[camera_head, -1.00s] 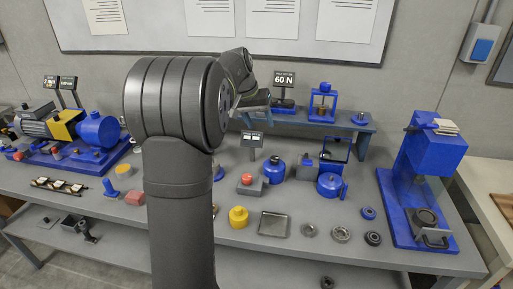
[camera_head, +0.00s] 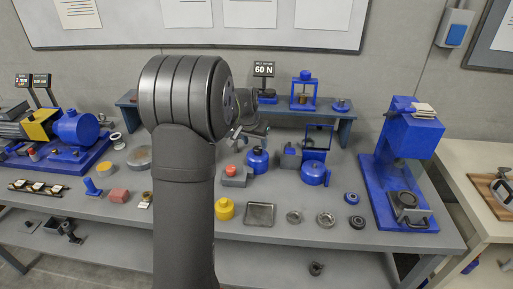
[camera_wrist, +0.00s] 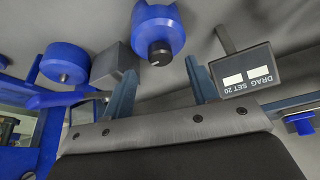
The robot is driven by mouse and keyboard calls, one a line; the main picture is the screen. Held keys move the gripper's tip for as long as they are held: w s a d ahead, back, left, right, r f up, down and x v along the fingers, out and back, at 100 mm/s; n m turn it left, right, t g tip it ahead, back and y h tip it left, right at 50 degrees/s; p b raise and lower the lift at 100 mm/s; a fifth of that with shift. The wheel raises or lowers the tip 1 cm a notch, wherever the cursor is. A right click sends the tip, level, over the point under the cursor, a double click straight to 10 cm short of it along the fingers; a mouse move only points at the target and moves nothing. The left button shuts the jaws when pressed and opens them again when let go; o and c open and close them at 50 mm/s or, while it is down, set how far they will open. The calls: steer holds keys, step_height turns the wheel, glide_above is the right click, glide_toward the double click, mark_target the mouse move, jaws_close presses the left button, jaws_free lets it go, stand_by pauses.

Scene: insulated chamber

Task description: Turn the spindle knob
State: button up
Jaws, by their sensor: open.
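A blue, bottle-shaped body (camera_head: 257,161) stands on the bench just right of my arm in the head view. In the wrist view the blue body (camera_wrist: 160,22) is upside down, with a small dark knob (camera_wrist: 160,53) at its end, which looks like the spindle knob. My gripper (camera_wrist: 161,67) is open, with its two blue-grey fingers spread. The knob shows between the fingertips, with clear space on both sides; its distance in depth is unclear.
A "DRAG SET 20" display (camera_wrist: 247,78) stands close to the right finger in the wrist view. A grey block (camera_wrist: 112,62) and a blue drum (camera_wrist: 65,62) lie to the left. A raised shelf (camera_head: 345,115) stands behind; a blue press (camera_head: 400,170) is at right.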

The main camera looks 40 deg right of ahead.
mark_target(257, 149)
steer(key=shift+x, duration=2.25)
steer(key=c, duration=1)
